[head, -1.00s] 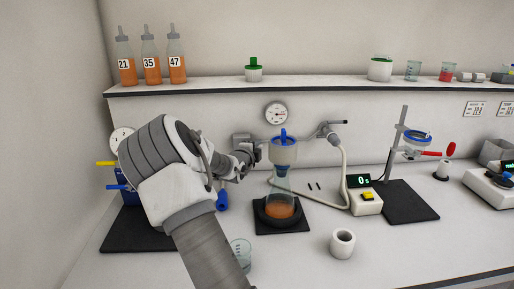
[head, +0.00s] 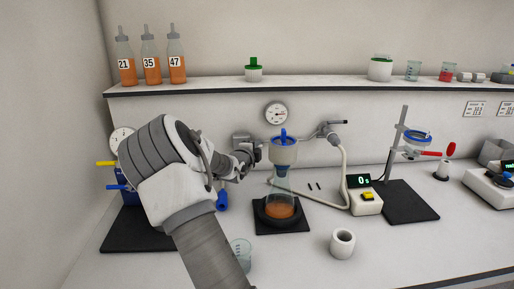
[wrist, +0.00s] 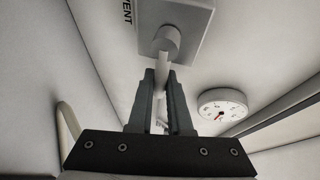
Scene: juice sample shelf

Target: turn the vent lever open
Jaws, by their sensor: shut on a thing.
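The vent box (wrist: 190,18), a light grey housing marked VENT, is at the top of the wrist view. Its round hub (wrist: 168,38) carries a pale vent lever (wrist: 162,63) that points towards me. My gripper (wrist: 162,76) is shut on the lever, with one dark finger on each side. In the head view my gripper (head: 251,154) is at the wall just below the grey vent box (head: 240,138), left of the filter funnel. My gripper and wrist hide the lever there.
A flask (head: 280,205) of orange liquid under a funnel (head: 284,152) stands close to the right of my gripper. A round gauge (head: 276,113) is on the wall above. A beaker (head: 242,250) stands by my forearm. A white cup (head: 342,243) stands at the front.

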